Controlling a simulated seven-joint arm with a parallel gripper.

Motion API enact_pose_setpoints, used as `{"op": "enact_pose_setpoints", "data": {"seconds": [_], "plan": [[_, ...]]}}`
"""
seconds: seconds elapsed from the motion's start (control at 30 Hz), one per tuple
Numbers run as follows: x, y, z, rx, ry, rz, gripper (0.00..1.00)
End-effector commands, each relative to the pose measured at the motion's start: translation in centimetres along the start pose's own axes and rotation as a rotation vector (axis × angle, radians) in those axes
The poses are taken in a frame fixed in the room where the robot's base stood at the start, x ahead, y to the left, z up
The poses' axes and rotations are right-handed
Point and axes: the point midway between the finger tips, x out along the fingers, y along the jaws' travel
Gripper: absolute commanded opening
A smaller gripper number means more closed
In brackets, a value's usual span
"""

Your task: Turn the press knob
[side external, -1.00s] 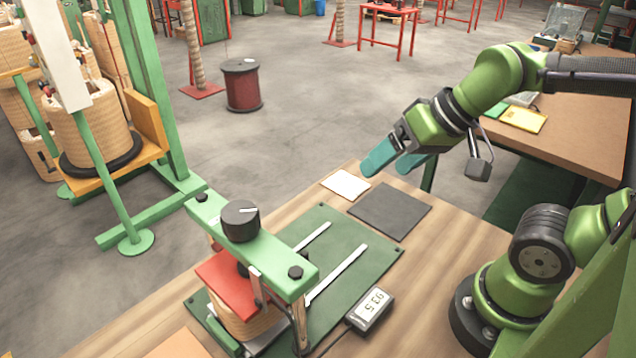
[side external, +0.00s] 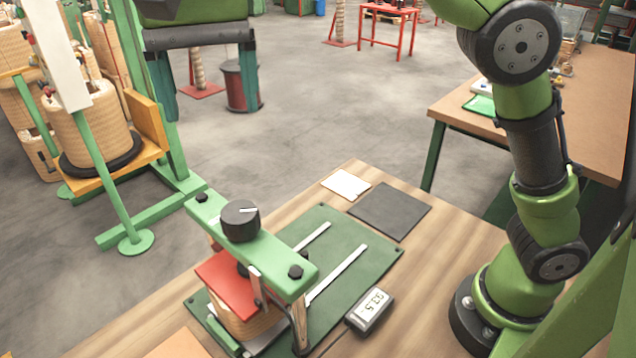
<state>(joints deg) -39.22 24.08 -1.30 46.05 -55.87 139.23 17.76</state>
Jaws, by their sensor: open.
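The black press knob (side external: 240,221) with a white mark on its top sits on the green crossbar (side external: 268,255) of the press. Under the crossbar, a red plate (side external: 230,284) lies over a tan wound coil (side external: 246,326). My gripper (side external: 207,97) is at the top left of the view, pointing down, with its two teal fingers wide apart and nothing between them. In the picture it is above the knob and apart from it.
The press stands on a green mat (side external: 370,262) on the wooden table. A small display (side external: 370,311) reads 93.5. A dark pad (side external: 390,211) and a white card (side external: 346,184) lie behind. A green frame with coils (side external: 90,125) stands at left.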

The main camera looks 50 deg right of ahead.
Motion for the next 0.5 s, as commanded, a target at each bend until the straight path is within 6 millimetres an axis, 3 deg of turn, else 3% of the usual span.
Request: {"op": "enact_pose_setpoints", "data": {"seconds": [0.07,0.23,0.5], "plan": [[-1.1,0.4,0.5,0.070,-0.020,-0.008,0.80],[-0.9,0.8,1.1,0.121,-0.055,0.014,0.80],[1.6,0.9,1.4,0.118,-0.056,0.013,0.80]]}}
